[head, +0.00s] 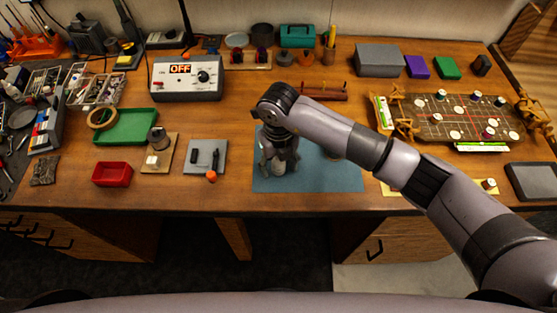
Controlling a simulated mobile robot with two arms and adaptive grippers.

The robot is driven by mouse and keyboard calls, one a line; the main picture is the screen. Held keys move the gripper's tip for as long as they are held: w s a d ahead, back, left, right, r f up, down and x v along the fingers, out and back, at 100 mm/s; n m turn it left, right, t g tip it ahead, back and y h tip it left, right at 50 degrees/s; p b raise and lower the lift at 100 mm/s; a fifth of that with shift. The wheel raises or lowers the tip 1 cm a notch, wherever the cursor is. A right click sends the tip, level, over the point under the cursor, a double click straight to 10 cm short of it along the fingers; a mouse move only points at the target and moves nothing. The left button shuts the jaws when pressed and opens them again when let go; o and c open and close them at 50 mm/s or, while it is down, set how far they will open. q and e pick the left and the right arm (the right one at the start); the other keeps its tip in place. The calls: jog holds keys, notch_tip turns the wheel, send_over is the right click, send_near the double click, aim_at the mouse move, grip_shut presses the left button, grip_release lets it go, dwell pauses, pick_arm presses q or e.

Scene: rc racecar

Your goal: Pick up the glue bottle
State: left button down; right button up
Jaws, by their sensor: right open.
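My right gripper (279,160) points down over the blue mat (315,182) near the middle of the bench, with its fingers open. A small pale thing (279,167) shows between and behind the fingers. It may be the glue bottle, but the gripper covers most of it and I cannot tell whether the fingers touch it. My right forearm comes in from the right and hides part of the mat. My left gripper is not in view.
Left of the mat lie a grey pad (205,158) with an orange ball (212,177), a red tray (112,174) and a green tray (125,126). A box reading OFF (187,78) stands behind. A board with several discs (460,119) is at right.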

jog(key=c, duration=1.2)
jog(key=shift+o, duration=0.2)
